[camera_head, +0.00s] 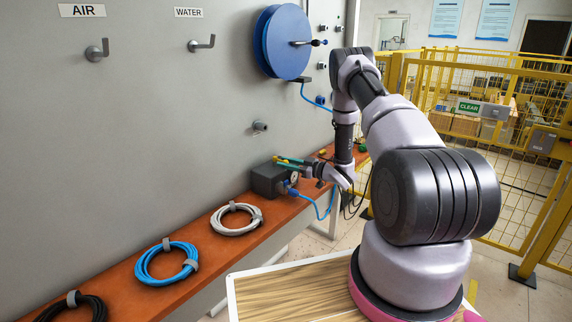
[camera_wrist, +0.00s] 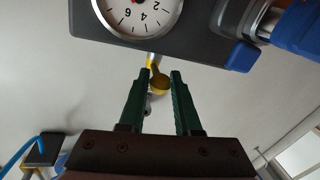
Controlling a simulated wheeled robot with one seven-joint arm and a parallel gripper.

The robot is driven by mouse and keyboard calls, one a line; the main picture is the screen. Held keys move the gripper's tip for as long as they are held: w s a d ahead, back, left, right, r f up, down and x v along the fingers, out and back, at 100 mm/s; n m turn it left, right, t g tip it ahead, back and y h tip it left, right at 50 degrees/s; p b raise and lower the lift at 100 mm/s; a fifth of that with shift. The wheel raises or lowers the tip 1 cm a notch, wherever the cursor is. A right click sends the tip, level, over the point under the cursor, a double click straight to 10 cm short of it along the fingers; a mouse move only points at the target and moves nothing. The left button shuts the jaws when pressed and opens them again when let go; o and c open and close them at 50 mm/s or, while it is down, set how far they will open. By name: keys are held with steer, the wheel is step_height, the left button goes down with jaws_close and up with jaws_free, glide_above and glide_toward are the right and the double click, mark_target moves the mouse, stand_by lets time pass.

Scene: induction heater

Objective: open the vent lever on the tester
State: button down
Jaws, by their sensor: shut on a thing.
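The tester is a dark box (camera_head: 266,182) on the orange bench, with a white round gauge (camera_wrist: 138,12) on its face. In the wrist view the yellow vent lever (camera_wrist: 160,85) sticks out from the box edge, its rounded end between my fingers. My gripper (camera_wrist: 161,76) has green fingers on both sides of the lever and is shut on it. In the head view my gripper (camera_head: 281,162) is at the top of the tester, and the lever is too small to make out clearly.
A blue fitting (camera_wrist: 243,55) sits on the tester, and a blue hose (camera_head: 322,213) hangs beside it. White (camera_head: 236,219), blue (camera_head: 166,263) and black (camera_head: 75,308) hose coils lie along the bench (camera_head: 205,228). The grey wall holds a blue reel (camera_head: 284,42) and hooks.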

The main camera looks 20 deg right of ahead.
steer(key=c, duration=0.6)
jaws_free()
steer(key=shift+w, duration=0.1)
steer(key=v, duration=1.1)
